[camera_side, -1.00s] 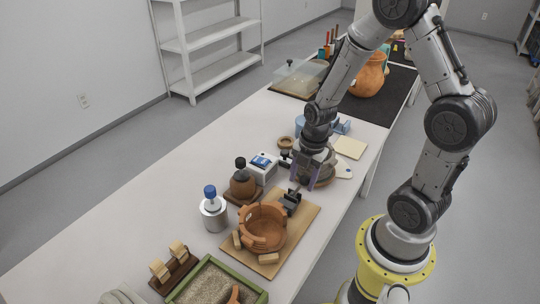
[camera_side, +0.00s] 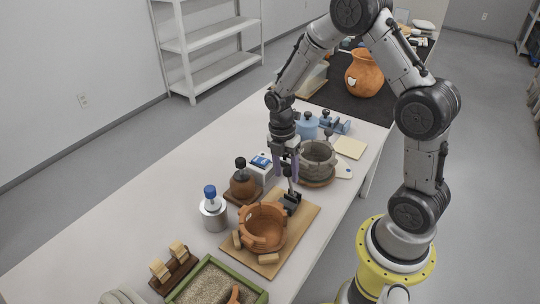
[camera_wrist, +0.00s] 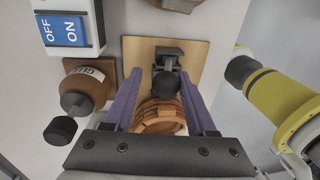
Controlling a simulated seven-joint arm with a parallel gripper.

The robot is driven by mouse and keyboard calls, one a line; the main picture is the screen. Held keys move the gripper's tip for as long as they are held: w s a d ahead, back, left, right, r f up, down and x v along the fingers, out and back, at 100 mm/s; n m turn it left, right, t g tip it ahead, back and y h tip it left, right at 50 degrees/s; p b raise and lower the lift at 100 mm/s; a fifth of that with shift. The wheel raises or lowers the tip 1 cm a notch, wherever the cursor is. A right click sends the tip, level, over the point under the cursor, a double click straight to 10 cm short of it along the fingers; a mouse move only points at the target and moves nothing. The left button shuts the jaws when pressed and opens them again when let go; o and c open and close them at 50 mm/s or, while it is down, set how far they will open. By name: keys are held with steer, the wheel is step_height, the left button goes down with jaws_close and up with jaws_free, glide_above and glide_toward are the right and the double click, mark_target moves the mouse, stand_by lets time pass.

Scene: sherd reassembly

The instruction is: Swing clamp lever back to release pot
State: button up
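The terracotta pot (camera_side: 263,227), with gaps in its rim, sits on a wooden board (camera_side: 296,238). A dark clamp (camera_side: 291,205) stands on the board just behind it, its lever (camera_side: 289,183) roughly upright. The lever's black knob (camera_wrist: 166,84) shows between the fingers in the wrist view, in front of the clamp's base (camera_wrist: 167,54). My gripper (camera_side: 286,174) points down above the clamp. In the wrist view the purple fingers (camera_wrist: 161,78) are spread either side of the knob, with visible gaps. The pot (camera_wrist: 160,112) is partly hidden there.
A round brown vessel with a black top (camera_side: 243,182) and a white box with a blue switch (camera_side: 260,166) stand close left of my gripper. A grey pot (camera_side: 318,157) stands close right.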

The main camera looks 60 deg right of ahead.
steer(key=shift+w+f+g, duration=0.5)
steer(key=shift+w+f, duration=0.05)
steer(key=shift+w, duration=0.35)
steer(key=shift+w+f+g, duration=0.5)
steer(key=shift+w, duration=0.55)
steer(key=shift+v, duration=2.65)
